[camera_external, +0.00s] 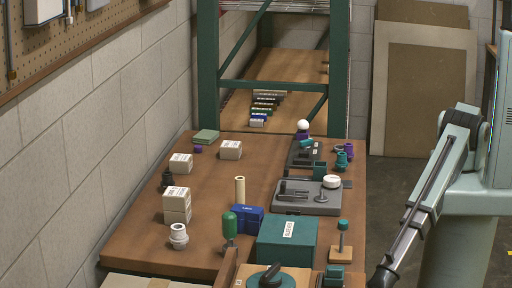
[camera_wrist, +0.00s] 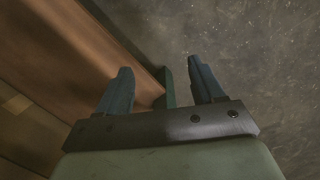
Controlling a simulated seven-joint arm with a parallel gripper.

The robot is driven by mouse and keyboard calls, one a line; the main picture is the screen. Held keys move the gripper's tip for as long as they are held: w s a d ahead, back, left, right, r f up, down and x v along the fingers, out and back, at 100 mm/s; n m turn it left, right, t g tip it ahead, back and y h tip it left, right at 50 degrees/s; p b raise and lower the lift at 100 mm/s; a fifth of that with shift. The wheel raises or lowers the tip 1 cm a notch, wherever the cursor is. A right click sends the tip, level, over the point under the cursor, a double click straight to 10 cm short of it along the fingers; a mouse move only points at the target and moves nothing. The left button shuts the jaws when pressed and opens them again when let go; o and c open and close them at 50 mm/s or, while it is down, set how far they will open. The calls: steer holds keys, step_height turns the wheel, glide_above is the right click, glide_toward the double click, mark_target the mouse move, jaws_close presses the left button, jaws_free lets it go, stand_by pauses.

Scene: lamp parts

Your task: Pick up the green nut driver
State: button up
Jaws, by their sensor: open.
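A green-handled tool (camera_external: 230,224), which looks like the green nut driver, stands upright near the front middle of the bench in the external view. Its lower end is partly hidden among nearby things. A blue box is just to its right. My gripper (camera_wrist: 160,66) shows in the wrist view with its two dark blue fingers spread apart and nothing between them. It is over the bench edge and the grey floor, away from the tool. The tool is not in the wrist view. My fingers do not show in the external view.
The wooden bench (camera_external: 216,176) holds a blue box (camera_external: 248,219), a teal box (camera_external: 287,242), a cream cylinder (camera_external: 240,189), a white fitting (camera_external: 178,236), white cartons (camera_external: 176,205) and a grey tray (camera_external: 307,204). A green shelf frame (camera_external: 208,75) stands behind.

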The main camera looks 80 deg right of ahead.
steer(key=s+a+r+n+y, duration=0.1)
steer(key=s+a+r+y, duration=0.1)
steer(key=a+r, duration=1)
steer(key=s+a+r+n+y, duration=0.1)
steer(key=s+a+r+y, duration=0.15)
steer(key=a+r, duration=0.95)
steer(key=w+a+r+y, duration=0.3)
steer(key=a+r, duration=0.5)
steer(key=r, duration=0.6)
steer(key=w+a+r+y, duration=0.25)
steer(key=a+r, duration=0.45)
steer(key=r, duration=0.6)
steer(key=w+d+r+t, duration=0.1)
steer(key=w+d+r, duration=0.3)
steer(key=w+r, duration=0.4)
steer(key=w+d+r+t, duration=0.1)
steer(key=w+d+r, duration=0.2)
steer(key=w+r, duration=0.4)
steer(key=w+d+f+m+t+h, duration=0.1)
steer(key=w+d+f+m+h, duration=0.15)
steer(key=w+d, duration=0.8)
steer(key=w+d+f+m+t+h, duration=0.1)
steer(key=w+d+f+h, duration=0.2)
steer(key=w+d, duration=0.8)
glide_toward(228, 239)
steer(key=shift+w+a+f+y, duration=0.15)
steer(key=shift+w+f+y, duration=0.1)
steer(key=shift+w+f, duration=0.35)
steer(key=shift+x, duration=2.65)
steer(key=shift+w, duration=0.15)
